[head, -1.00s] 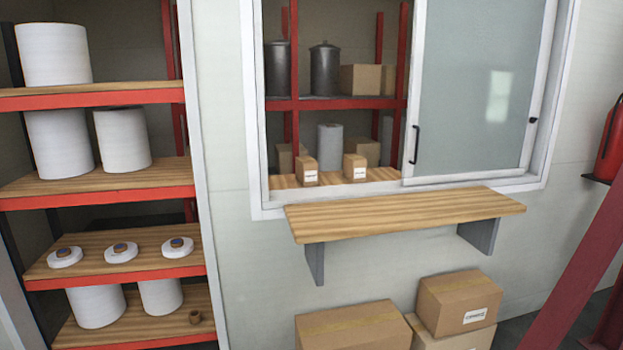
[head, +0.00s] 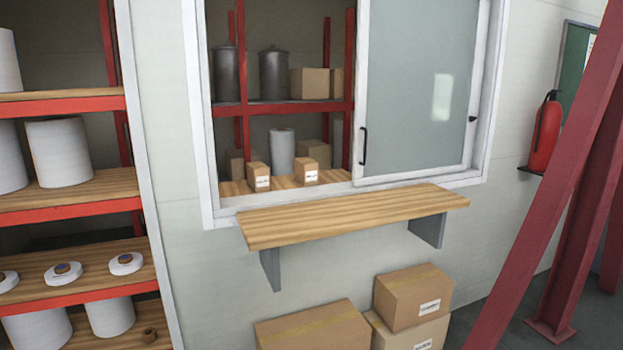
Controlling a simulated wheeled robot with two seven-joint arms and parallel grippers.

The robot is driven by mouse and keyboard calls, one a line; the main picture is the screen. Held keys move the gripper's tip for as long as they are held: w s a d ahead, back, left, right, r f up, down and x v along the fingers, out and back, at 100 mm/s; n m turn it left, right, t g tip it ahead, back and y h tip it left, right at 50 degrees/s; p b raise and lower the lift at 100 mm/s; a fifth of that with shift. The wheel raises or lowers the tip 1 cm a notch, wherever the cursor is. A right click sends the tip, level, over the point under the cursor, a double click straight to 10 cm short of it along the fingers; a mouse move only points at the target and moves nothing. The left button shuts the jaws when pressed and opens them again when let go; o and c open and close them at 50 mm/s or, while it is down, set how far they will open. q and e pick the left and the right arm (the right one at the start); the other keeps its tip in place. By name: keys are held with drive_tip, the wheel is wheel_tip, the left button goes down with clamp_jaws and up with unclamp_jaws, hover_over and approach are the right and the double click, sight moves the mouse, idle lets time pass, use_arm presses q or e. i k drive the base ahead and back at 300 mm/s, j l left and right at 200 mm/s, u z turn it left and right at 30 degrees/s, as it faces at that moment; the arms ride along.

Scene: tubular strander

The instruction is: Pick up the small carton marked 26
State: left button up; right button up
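Two small cartons with white labels stand on the wooden sill inside the window opening: a left small carton (head: 258,176) and a right small carton (head: 306,171). Their label print is too small to read, so I cannot tell which is marked 26. Larger cartons stand on the floor below the shelf, with an upper labelled carton (head: 413,297) on top of another labelled carton (head: 412,334). Neither of my grippers is in view.
A wooden ledge (head: 355,214) juts out below the window. A sliding glass pane (head: 415,90) covers the window's right half. A red-edged rack (head: 75,205) stands left. A slanted red beam (head: 545,180) and a fire extinguisher (head: 546,135) are at right.

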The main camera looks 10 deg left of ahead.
sight(306, 170)
drive_tip(key=i+l, duration=0.3)
drive_tip(key=i+l+u, duration=0.1)
drive_tip(key=i+l, duration=0.2)
drive_tip(key=l, duration=0.2)
drive_tip(key=i+l, duration=0.3)
drive_tip(key=l, duration=0.15)
drive_tip(key=j+u, duration=0.05)
